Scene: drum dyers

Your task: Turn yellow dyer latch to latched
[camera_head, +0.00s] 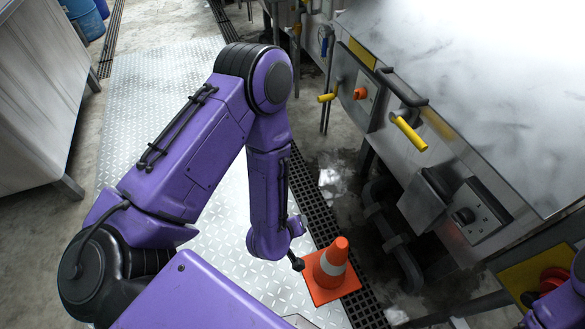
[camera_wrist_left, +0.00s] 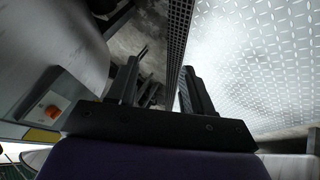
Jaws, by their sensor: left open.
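The steel dyer (camera_head: 470,120) stands at the right in the head view. A yellow-gripped handle (camera_head: 408,133) sticks out from its front edge, joined to a dark bar (camera_head: 402,88). A smaller yellow handle (camera_head: 327,97) is further back, beside an orange knob (camera_head: 360,93). I cannot tell which is the latch, or its state. My left gripper (camera_wrist_left: 160,66) is open and empty, with both fingers apart in the left wrist view. In the head view the left arm hangs bent left of the dyer, apart from both handles; its fingers are not clearly seen there. My right gripper is not in view.
An orange traffic cone (camera_head: 331,268) stands on the floor beside my left wrist, near a drain grate (camera_head: 303,190). A control box (camera_head: 475,210) juts from the dyer's front. Another steel cabinet (camera_head: 40,95) is at the left. The tread-plate walkway (camera_head: 160,80) is clear at the back.

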